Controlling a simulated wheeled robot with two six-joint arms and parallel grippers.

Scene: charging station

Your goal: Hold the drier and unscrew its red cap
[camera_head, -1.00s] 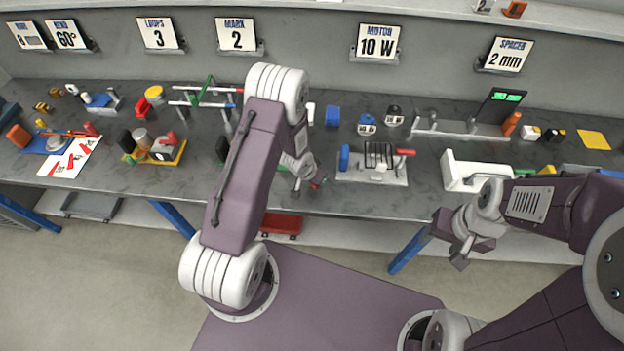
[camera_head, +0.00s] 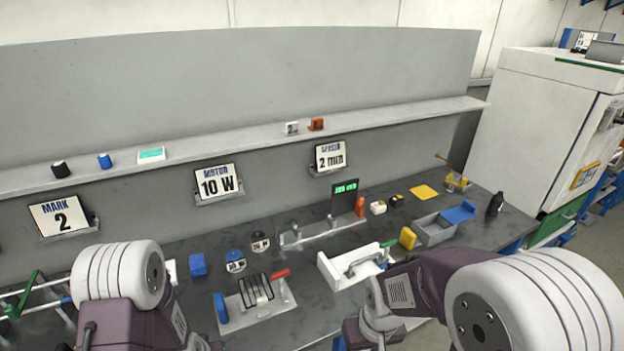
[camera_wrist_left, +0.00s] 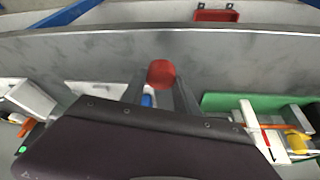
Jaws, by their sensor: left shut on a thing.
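In the left wrist view a round red cap (camera_wrist_left: 161,73) shows end-on between the fingertips of my left gripper (camera_wrist_left: 160,88), which is shut on the drier. The drier's body is hidden behind the cap and fingers. The held piece is close to the bench's front edge in that view. In the head view my left gripper's fingers and the drier are not visible. My right gripper's hand shows only in part at the bottom edge of the head view; its fingertips cannot be made out, nor whether it is open.
The bench holds a fixture with a wire rack (camera_head: 256,290), a white tray-like fixture (camera_head: 345,268), a blue block (camera_head: 198,264) and a gauge with green display (camera_head: 345,196). A grey open box (camera_head: 434,231) stands right. A green tray (camera_wrist_left: 222,101) lies beside my left gripper.

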